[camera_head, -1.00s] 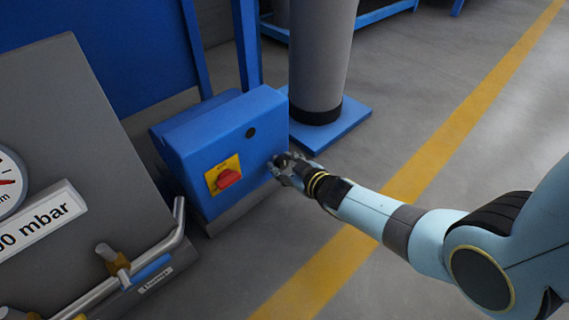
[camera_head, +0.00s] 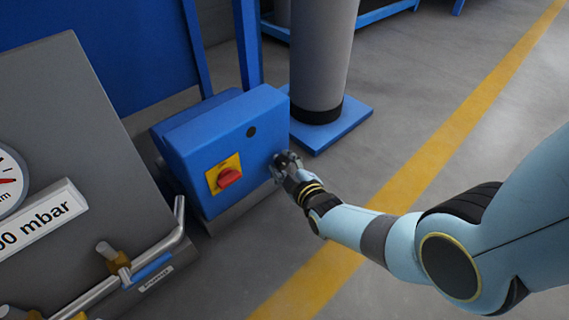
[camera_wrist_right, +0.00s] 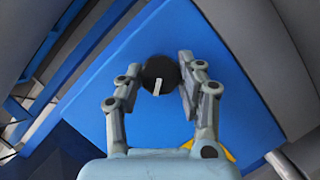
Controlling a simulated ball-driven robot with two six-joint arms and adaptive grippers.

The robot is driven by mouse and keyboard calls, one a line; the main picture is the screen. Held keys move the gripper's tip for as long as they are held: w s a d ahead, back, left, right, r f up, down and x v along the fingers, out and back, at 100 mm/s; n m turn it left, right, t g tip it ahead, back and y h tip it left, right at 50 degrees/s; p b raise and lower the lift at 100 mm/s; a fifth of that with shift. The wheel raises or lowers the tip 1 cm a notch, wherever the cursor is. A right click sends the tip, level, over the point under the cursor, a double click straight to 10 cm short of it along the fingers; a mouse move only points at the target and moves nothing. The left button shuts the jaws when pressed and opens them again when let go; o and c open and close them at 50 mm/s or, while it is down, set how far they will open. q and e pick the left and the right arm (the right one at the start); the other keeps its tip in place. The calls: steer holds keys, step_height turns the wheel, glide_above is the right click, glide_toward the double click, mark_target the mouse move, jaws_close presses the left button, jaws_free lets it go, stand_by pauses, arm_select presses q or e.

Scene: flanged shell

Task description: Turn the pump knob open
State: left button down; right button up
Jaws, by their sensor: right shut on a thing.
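A blue box (camera_head: 200,140) stands on the floor. The black round knob (camera_wrist_right: 160,75) with a white pointer line is on its front face, in the right wrist view. The pointer runs nearly straight down the picture, tilted slightly. My right gripper (camera_head: 284,162) is at the right side of the box face. In the wrist view its two fingers (camera_wrist_right: 161,82) are shut on the knob, one on each side. In the head view the gripper mostly hides the knob. My left gripper is not in view.
A red switch (camera_head: 229,178) on a yellow plate sits left of the knob, and a dark round spot (camera_head: 250,132) is above. A grey column (camera_head: 320,60) stands behind the box. A gauge panel (camera_head: 75,130) with pipes is at left. Floor at right is clear.

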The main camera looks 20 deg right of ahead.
stand_by(0.4)
steer(key=o, duration=1.1)
steer(key=shift+o, duration=0.2)
steer(key=v, duration=1.2)
steer(key=shift+a, duration=0.1)
